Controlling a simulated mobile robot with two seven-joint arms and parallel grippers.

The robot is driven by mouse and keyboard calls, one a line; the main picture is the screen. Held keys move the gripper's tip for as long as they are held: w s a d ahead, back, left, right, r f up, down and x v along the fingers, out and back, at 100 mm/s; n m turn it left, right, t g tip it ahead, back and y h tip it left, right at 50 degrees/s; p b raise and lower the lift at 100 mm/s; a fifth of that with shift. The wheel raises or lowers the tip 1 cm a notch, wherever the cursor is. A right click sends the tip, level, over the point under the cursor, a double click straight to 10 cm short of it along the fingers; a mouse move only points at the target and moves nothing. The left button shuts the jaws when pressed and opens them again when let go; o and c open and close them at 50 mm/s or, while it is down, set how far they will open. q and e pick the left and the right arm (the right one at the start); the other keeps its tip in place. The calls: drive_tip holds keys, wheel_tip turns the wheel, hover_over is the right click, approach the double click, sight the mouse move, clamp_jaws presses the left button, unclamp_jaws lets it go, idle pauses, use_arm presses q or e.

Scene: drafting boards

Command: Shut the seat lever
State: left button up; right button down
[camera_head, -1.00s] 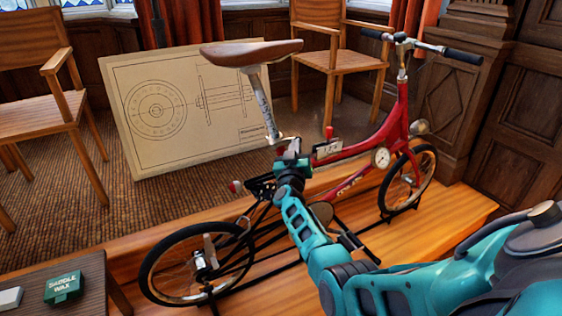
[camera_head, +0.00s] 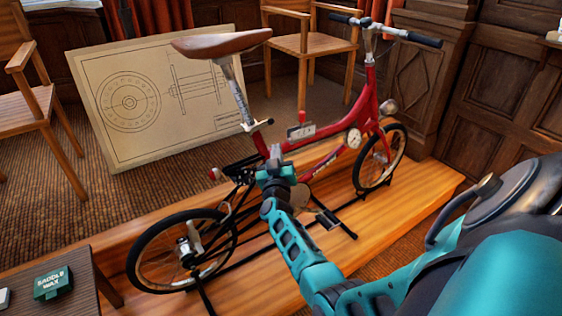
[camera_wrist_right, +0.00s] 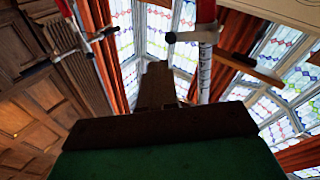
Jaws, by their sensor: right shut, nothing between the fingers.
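The red bicycle (camera_head: 330,152) stands on a wooden platform, with a brown saddle (camera_head: 220,43) on a pale, marked seat post (camera_head: 238,95). The seat lever (camera_head: 264,123) is at the clamp at the foot of the post and sticks out to the right, with a dark tip. In the right wrist view the lever (camera_wrist_right: 188,37) points left from the clamp, above the dark fingers. My right gripper (camera_head: 273,155) is shut and empty, just below the lever and apart from it in the picture. Its fingers (camera_wrist_right: 157,85) also show in the wrist view. My left gripper is out of view.
A small plate with a red knob (camera_head: 301,131) sits on the frame right of the lever. A drawing board (camera_head: 155,95) leans behind the bicycle, between wooden chairs (camera_head: 310,42). A dark table with a green saddle wax box (camera_head: 53,283) is at front left.

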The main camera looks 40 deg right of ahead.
drive_tip(key=s+a, duration=0.1)
drive_tip(key=s, duration=0.1)
drive_tip(key=s+a, duration=0.1)
drive_tip(key=s, duration=0.1)
drive_tip(key=shift+s+a+f, duration=0.1)
drive_tip(key=shift+a+f, duration=0.1)
idle(0.4)
drive_tip(key=s+a+f+n+t+y, duration=0.1)
drive_tip(key=s+a+f+n+y, duration=0.25)
drive_tip(key=a+y, duration=0.3)
drive_tip(key=s+a+f+n+t+y, duration=0.1)
drive_tip(key=s+a+f+n+y, duration=0.3)
drive_tip(key=a, duration=0.4)
drive_tip(key=s+a+f+g+y, duration=0.2)
drive_tip(key=s+a+g, duration=0.1)
drive_tip(key=s+a, duration=0.3)
drive_tip(key=s+a+f+g+y, duration=0.2)
drive_tip(key=s+a+y, duration=0.1)
drive_tip(key=s+a, duration=0.4)
drive_tip(key=shift+f+n+g, duration=0.3)
drive_tip(key=shift+n+g, duration=0.05)
drive_tip(key=shift+g, duration=0.05)
drive_tip(key=shift+s, duration=0.1)
